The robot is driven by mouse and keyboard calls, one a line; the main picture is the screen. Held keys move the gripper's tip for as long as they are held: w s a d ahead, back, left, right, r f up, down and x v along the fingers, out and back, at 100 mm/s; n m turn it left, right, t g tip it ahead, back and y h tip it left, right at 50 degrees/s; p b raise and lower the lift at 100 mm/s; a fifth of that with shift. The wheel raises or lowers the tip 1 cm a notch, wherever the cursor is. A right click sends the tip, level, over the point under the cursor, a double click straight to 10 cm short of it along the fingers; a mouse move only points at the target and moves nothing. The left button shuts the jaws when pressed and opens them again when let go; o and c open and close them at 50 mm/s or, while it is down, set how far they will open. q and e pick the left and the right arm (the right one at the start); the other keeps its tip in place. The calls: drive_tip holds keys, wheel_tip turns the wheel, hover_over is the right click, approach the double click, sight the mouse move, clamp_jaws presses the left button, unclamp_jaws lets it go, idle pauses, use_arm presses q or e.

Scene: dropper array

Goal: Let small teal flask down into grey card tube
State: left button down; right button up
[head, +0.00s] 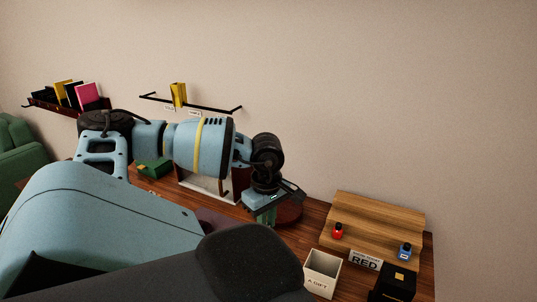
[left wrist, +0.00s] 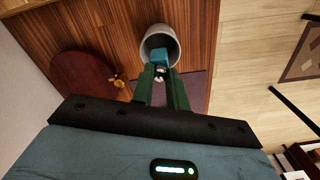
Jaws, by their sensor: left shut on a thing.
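The small teal flask (left wrist: 160,57) is between the fingertips of my left gripper (left wrist: 160,74) in the left wrist view. My left gripper is shut on it. The grey card tube (left wrist: 147,42) stands on the wooden table, its round mouth around the flask in this view. I cannot tell how deep the flask is, or whether it touches the wall. In the head view my left gripper (head: 264,214) points down over the table; the flask and tube cannot be made out there. My right gripper is not in view.
A dark red round piece (left wrist: 80,82) lies left of the tube in the wrist view, a purple mat (left wrist: 198,88) to the right. In the head view, a stepped wooden stand (head: 378,222) holds red and blue bottles; a cream box (head: 321,270) and black box (head: 397,284) stand in front.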

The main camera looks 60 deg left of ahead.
use_arm(q)
drive_tip(key=shift+f+b, duration=0.85)
drive_tip(key=shift+f, duration=1.95)
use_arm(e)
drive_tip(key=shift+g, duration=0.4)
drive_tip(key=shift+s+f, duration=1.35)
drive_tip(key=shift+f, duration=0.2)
use_arm(q)
drive_tip(key=shift+f+b, duration=0.55)
drive_tip(key=shift+f, duration=0.95)
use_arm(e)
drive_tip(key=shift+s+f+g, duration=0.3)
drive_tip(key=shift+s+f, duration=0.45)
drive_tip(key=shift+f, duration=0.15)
use_arm(q)
drive_tip(key=c, duration=1.3)
unclamp_jaws()
drive_tip(key=c, duration=0.4)
drive_tip(key=shift+r+p, duration=1)
drive_tip(key=shift+r, duration=1.6)
drive_tip(key=shift+r+p, duration=0.65)
drive_tip(key=shift+r, duration=1.8)
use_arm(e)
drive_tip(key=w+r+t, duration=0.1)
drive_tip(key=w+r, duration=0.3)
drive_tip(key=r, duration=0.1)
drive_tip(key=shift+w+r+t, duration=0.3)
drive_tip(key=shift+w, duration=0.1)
